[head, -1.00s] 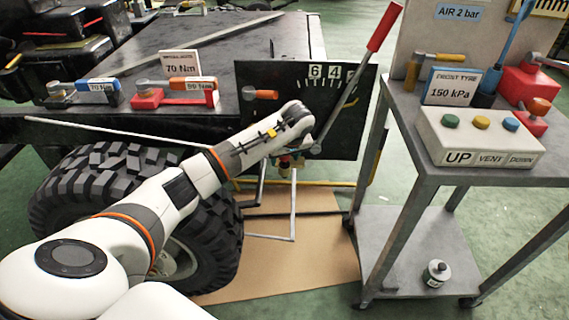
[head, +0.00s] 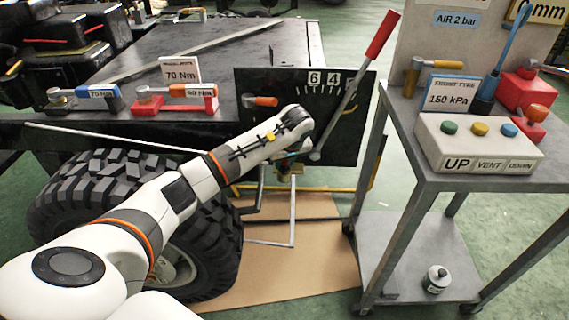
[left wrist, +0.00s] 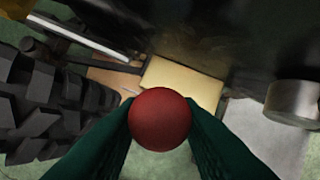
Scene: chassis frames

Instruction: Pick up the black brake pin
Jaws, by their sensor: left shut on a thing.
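My left arm reaches to the black panel (head: 345,130) in the head view, and its own wrist mostly hides the gripper there. In the left wrist view the green fingers of my left gripper (left wrist: 160,107) are shut on a round red knob (left wrist: 160,121), centred between the tips. What lies behind the knob is hidden. I cannot make out a black brake pin in either view, nor tell whether the knob belongs to it. My right gripper is not in view.
A lever with a red handle (head: 381,34) rises beside the panel. A grey trolley (head: 400,190) with a button box (head: 478,150) stands at right. Cardboard (head: 285,275) covers floor below.

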